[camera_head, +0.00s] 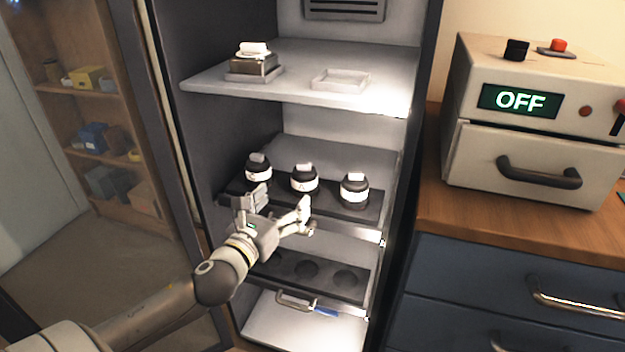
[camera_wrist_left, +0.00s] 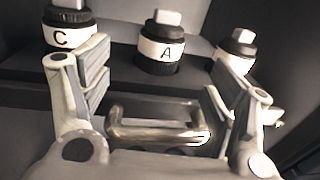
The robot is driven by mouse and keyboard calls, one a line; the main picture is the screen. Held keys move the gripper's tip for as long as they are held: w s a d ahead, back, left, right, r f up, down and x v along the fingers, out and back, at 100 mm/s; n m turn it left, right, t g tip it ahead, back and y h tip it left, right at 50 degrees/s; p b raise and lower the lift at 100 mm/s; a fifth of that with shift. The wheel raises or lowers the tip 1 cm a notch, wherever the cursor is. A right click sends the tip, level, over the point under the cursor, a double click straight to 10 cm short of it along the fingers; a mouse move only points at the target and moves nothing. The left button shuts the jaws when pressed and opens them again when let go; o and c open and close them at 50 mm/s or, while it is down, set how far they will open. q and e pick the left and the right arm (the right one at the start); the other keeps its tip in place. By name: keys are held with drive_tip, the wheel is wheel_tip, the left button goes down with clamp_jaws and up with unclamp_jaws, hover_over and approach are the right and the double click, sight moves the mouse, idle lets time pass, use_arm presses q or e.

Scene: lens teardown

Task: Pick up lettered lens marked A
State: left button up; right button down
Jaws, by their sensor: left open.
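The lens marked A (camera_head: 304,180) is a black cylinder with a white band and a pale top knob. It stands upright in the middle of a row of three on a dark rack in the cabinet. In the left wrist view the lens A (camera_wrist_left: 161,45) shows its letter, beyond and between the fingers. The lens marked C (camera_wrist_left: 68,27) stands to its left, and a third lens (camera_head: 354,190) to its right. My left gripper (camera_head: 282,203) is open and empty, in front of the rack and apart from the lens. My right gripper is not in view.
The dark rack (camera_head: 330,200) holds the three lenses. A lower rack (camera_head: 330,283) has round empty recesses. An upper shelf (camera_head: 300,88) carries a small stacked item and a white tray (camera_head: 341,80). Cabinet walls flank my arm.

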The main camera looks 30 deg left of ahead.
sight(298, 184)
use_arm(q)
drive_tip(key=shift+w+a+r+b, duration=0.15)
drive_tip(key=shift+w, duration=1.15)
drive_tip(key=shift+w+a+r+b, duration=0.1)
drive_tip(key=shift+w+a+b, duration=0.05)
drive_tip(key=shift+w, duration=1.5)
drive_tip(key=w, duration=0.2)
drive_tip(key=w+b, duration=0.1)
drive_tip(key=shift+w+a+f, duration=0.2)
drive_tip(key=shift+w, duration=0.55)
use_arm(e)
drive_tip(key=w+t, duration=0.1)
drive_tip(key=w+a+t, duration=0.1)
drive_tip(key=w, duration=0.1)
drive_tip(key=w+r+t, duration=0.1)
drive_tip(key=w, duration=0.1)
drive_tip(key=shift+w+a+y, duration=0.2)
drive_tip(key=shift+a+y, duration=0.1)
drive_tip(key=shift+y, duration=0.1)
use_arm(q)
drive_tip(key=shift+c, duration=0.5)
